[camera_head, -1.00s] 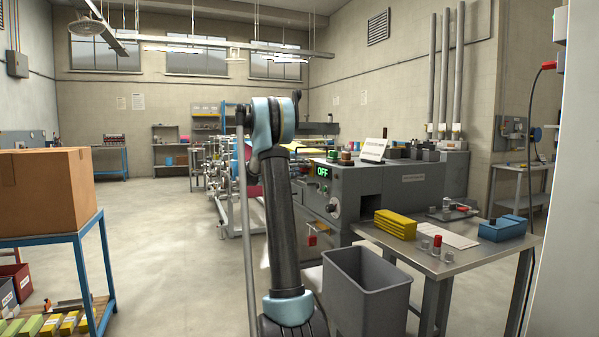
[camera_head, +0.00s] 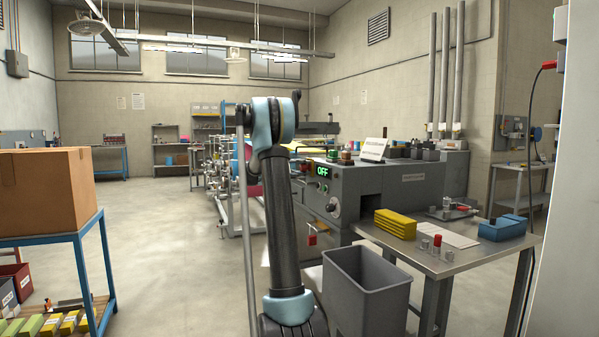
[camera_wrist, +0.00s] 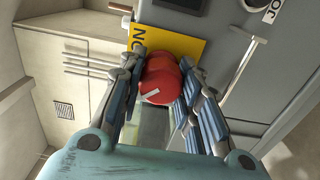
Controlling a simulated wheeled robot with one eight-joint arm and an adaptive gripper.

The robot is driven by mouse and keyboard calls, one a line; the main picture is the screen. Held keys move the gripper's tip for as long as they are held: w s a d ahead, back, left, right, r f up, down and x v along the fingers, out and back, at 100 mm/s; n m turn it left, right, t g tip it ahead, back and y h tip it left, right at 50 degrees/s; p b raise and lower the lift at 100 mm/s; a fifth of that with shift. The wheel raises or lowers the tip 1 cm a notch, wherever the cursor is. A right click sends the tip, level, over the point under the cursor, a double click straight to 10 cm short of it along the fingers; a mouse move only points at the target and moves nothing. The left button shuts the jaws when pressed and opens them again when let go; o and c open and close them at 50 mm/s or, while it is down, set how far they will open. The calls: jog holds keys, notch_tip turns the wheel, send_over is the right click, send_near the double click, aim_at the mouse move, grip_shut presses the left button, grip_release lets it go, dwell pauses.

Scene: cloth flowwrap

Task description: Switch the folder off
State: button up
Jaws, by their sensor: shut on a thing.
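The folder (camera_head: 400,190) is a grey machine right of my arm in the head view. Its small display (camera_head: 322,171) reads OFF in green. In the wrist view, a round red knob (camera_wrist: 160,82) with a white mark sits in front of a yellow plate (camera_wrist: 184,42) with the letters ON. My gripper (camera_wrist: 163,66) is shut on the red knob, one finger on each side. The fingers cover parts of the knob's sides and of the plate. In the head view my gripper is hidden behind my arm.
A grey bin (camera_head: 366,290) stands on the floor in front of the folder. A metal table (camera_head: 450,262) at the right holds yellow blocks (camera_head: 395,223) and a blue box (camera_head: 502,229). A blue-framed rack (camera_head: 85,285) with a carton (camera_head: 45,190) stands at the left. The floor between is clear.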

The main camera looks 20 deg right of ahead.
jog(key=shift+f, duration=0.1)
dwell(0.3)
jog(key=o, duration=1.1)
jog(key=shift+w+f, duration=0.1)
jog(key=shift+w, duration=0.05)
jog(key=a, duration=1.2)
jog(key=shift+s+a, duration=0.1)
jog(key=shift+s, duration=0.1)
